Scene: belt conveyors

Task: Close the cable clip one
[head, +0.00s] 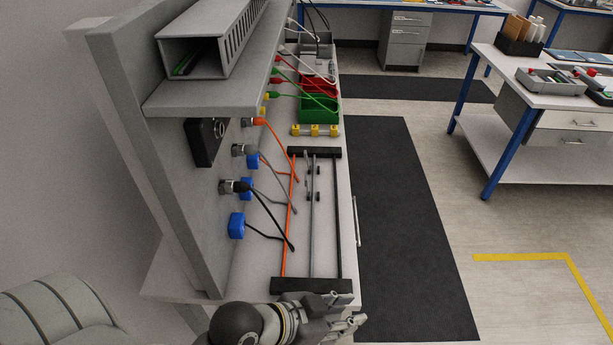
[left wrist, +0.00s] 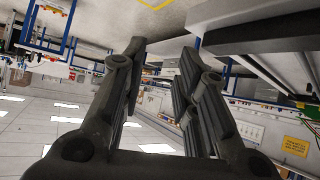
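Small dark clips (head: 309,196) sit in pairs beside the grey cable (head: 312,230), in the rack on the bench. They are too small to tell open from shut, or which is cable clip one. An orange cable (head: 290,220) and a black strip (head: 337,220) run alongside, between two black end bars (head: 315,152). My left gripper (head: 350,309) is at the near end of the bench, just in front of the near end bar and well short of the clips. In the left wrist view its fingers (left wrist: 163,55) are apart with nothing between them. My right gripper is not in view.
A grey upright panel (head: 165,150) with blue connectors (head: 237,226) and loose dark cables stands left of the rack. Red (head: 318,87) and green bins (head: 320,108) stand farther back. A dark floor mat (head: 410,230) and open floor lie to the right.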

